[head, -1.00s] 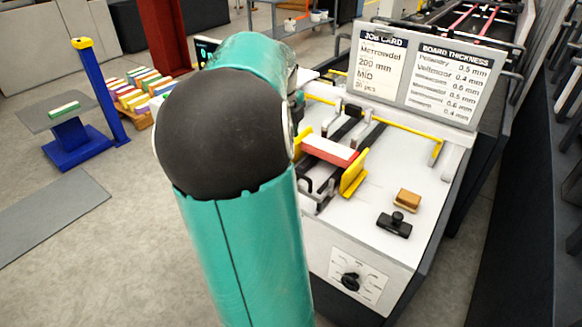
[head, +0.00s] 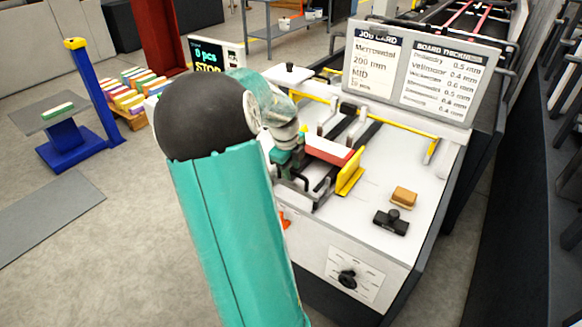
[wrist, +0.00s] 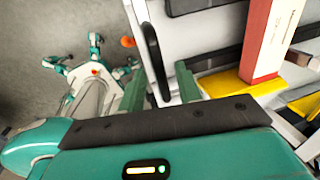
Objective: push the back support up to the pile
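The pile (head: 329,149), white on top with a red side, lies on the machine's feed table between yellow side guides. In the wrist view the pile (wrist: 268,40) stands at upper right. A grey metal bracket (head: 303,190), which looks like the back support, sits at the near side of the pile; any gap between them is unclear. My gripper (head: 284,158) is at the left of the pile, over the left yellow guide and hiding most of it. In the wrist view my gripper (wrist: 159,85) has its two green fingers apart, with no object visibly held.
The right yellow guide (head: 350,174) stands beside the pile. A brown block (head: 404,197) and a black handled tool (head: 391,222) lie on the white table (head: 370,250) at right. The job card board (head: 420,75) rises behind. A display (head: 213,58) reads STOP.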

